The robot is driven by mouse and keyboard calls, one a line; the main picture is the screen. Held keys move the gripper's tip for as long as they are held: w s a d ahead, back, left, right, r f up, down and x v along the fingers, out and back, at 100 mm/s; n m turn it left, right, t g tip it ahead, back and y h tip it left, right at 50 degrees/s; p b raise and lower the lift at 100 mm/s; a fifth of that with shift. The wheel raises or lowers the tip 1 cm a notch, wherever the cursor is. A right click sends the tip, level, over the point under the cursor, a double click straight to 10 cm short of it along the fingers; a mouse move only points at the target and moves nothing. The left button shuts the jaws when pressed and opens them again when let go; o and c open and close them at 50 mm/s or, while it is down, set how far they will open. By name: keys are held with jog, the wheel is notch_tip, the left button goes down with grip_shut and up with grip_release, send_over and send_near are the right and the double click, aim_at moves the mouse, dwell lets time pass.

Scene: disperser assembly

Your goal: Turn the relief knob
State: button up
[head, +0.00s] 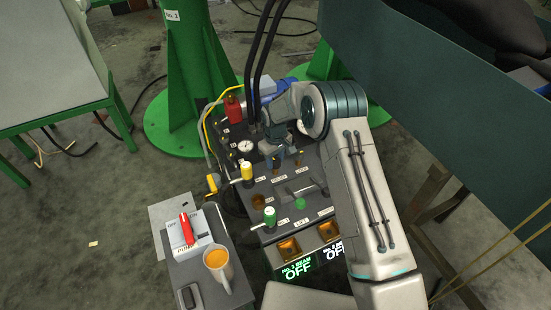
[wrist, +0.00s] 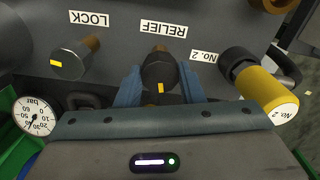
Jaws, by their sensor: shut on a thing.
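The relief knob (wrist: 158,73) is a dark round knob with a small yellow mark, below the upside-down RELIEF label (wrist: 163,29) in the wrist view. My gripper (wrist: 159,88) is shut on it, with one blue-grey finger on each side. In the head view my gripper (head: 274,162) reaches down onto the control panel (head: 285,208). There my gripper and arm largely hide the relief knob.
A LOCK knob (wrist: 75,58) and a pressure gauge (wrist: 36,116) are to the left in the wrist view. A yellow No. 2 handle (wrist: 262,92) stands close on the right. A green-topped lever (head: 269,216) and a mug (head: 218,268) are nearer the front.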

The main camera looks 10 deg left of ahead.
jog(key=o, duration=1)
notch_tip(320, 180, up, 14)
jog(key=p, duration=0.3)
jog(key=shift+f+p, duration=0.1)
jog(key=shift+p, duration=0.2)
notch_tip(320, 180, up, 16)
jog(key=m+p, duration=0.2)
jog(key=p, duration=0.4)
send_over(275, 160)
jog(key=s+d, duration=0.3)
jog(key=d, duration=0.5)
jog(key=s+d+r+m+t+p, duration=0.1)
jog(key=s+d+r+p, duration=0.2)
jog(key=d+r, duration=0.3)
jog(key=s+d+r+m+p, duration=0.2)
jog(key=s+d+r+p, duration=0.15)
jog(key=r, duration=0.45)
jog(key=s+d+r+m+p, duration=0.1)
jog(key=s+d+r+p, duration=0.3)
jog(key=s, duration=0.3)
jog(key=s+d+r+m+t+p, duration=0.1)
jog(key=s+d+r+m+p, duration=0.1)
jog(key=s+d+r+p, duration=0.2)
jog(key=s+d+r+m+p, duration=0.2)
jog(key=s+d+r+p, duration=0.2)
jog(key=s+r, duration=0.3)
jog(key=shift+s+r+t, duration=0.2)
jog(key=shift+s+t, duration=0.2)
jog(key=shift+s, duration=1.35)
